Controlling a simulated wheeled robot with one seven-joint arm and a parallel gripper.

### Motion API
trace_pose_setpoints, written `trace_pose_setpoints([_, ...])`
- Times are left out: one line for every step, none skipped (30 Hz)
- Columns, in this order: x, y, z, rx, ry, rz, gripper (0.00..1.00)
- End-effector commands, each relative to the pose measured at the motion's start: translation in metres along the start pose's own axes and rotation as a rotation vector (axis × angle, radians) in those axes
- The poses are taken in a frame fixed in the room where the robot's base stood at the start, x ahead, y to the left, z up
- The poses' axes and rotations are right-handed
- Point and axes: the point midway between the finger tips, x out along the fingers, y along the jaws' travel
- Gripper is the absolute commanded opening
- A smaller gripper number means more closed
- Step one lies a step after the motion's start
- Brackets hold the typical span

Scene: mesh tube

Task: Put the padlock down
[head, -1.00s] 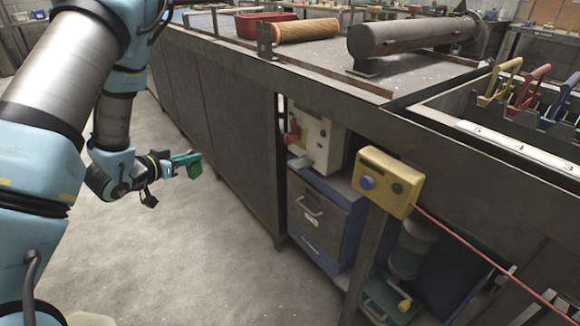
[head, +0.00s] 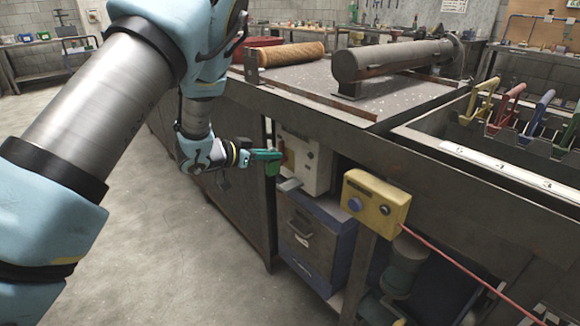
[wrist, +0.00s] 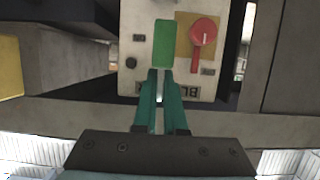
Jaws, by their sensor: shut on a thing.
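My gripper (head: 262,154) is shut on a green padlock (wrist: 163,43), held out in front of a pale control box. In the wrist view my gripper's teal fingers (wrist: 160,76) point at the box, and the padlock's block-shaped body shows beyond their tips. The padlock overlaps the box face, left of a red rotary switch (wrist: 204,34) on a yellow-brown plate. I cannot tell whether it touches the box. The padlock's shackle is not clearly seen.
The control box (head: 312,165) sits under the bench top, with a small grey ledge (head: 289,184) low at its front. A yellow button box (head: 376,203) is to the right. Open floor (head: 180,270) lies left.

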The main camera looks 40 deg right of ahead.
Motion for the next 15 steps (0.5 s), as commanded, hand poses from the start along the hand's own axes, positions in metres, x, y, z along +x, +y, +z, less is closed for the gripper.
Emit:
trace_pose_setpoints([0.012, 0.002, -0.006, 0.004, 0.001, 0.004, 0.0])
trace_pose_setpoints([0.019, 0.001, -0.008, 0.004, 0.0, 0.004, 0.0])
trace_pose_setpoints([0.028, 0.001, -0.011, 0.005, 0.001, 0.004, 0.0])
trace_pose_setpoints([0.034, 0.002, -0.013, 0.003, 0.001, 0.004, 0.0])
trace_pose_setpoints([0.04, 0.002, -0.016, 0.003, 0.001, 0.004, 0.0])
trace_pose_setpoints([0.048, 0.001, -0.018, 0.004, 0.0, 0.003, 0.0])
trace_pose_setpoints([0.053, 0.001, -0.021, 0.003, 0.001, 0.003, 0.0])
trace_pose_setpoints([0.059, 0.001, -0.022, 0.004, 0.0, 0.003, 0.0])
trace_pose_setpoints([0.064, 0.001, -0.021, 0.001, -0.002, 0.001, 0.0])
trace_pose_setpoints([0.065, 0.0, -0.012, -0.002, -0.004, 0.0, 0.0])
trace_pose_setpoints([0.066, 0.0, -0.007, -0.002, -0.005, 0.0, 0.0])
trace_pose_setpoints([0.067, 0.0, -0.003, -0.001, -0.004, 0.0, 0.0])
trace_pose_setpoints([0.068, 0.0, 0.0, -0.001, -0.003, -0.001, 0.0])
trace_pose_setpoints([0.069, 0.0, 0.002, -0.001, -0.002, -0.001, 0.0])
trace_pose_setpoints([0.07, 0.0, 0.004, 0.0, 0.0, 0.0, 0.0])
